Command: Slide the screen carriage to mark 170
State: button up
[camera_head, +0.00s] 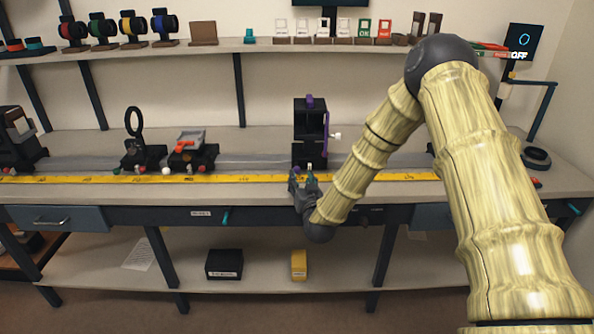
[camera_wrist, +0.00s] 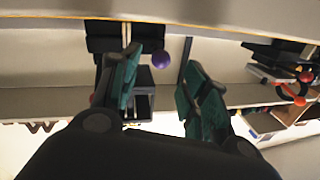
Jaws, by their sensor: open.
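A tall black carriage (camera_head: 308,151) stands on the rail behind the yellow scale. It has a dark upright panel, a purple knob on top and a white knob at its right; I take it as the screen carriage, though its face is hard to read. My gripper (camera_head: 303,178) is open at the front of its base, partly covering its foot and the scale there. In the wrist view, the teal-padded fingers of my gripper (camera_wrist: 160,78) are apart, with a purple ball knob (camera_wrist: 160,52) between and beyond them. Contact cannot be told.
The yellow scale (camera_head: 245,178) runs along the bench front; its numbers are too small to read surely. Left along the rail stand a ring holder (camera_head: 134,121), a carriage with an orange-and-grey part (camera_head: 191,142) and a dark carriage (camera_head: 17,138). My arm covers the rail's right part.

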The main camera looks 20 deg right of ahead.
aim_at(298, 172)
jog(key=w, duration=0.6)
jog(key=shift+w+d+p, duration=0.25)
jog(key=shift+p, duration=0.05)
grip_shut()
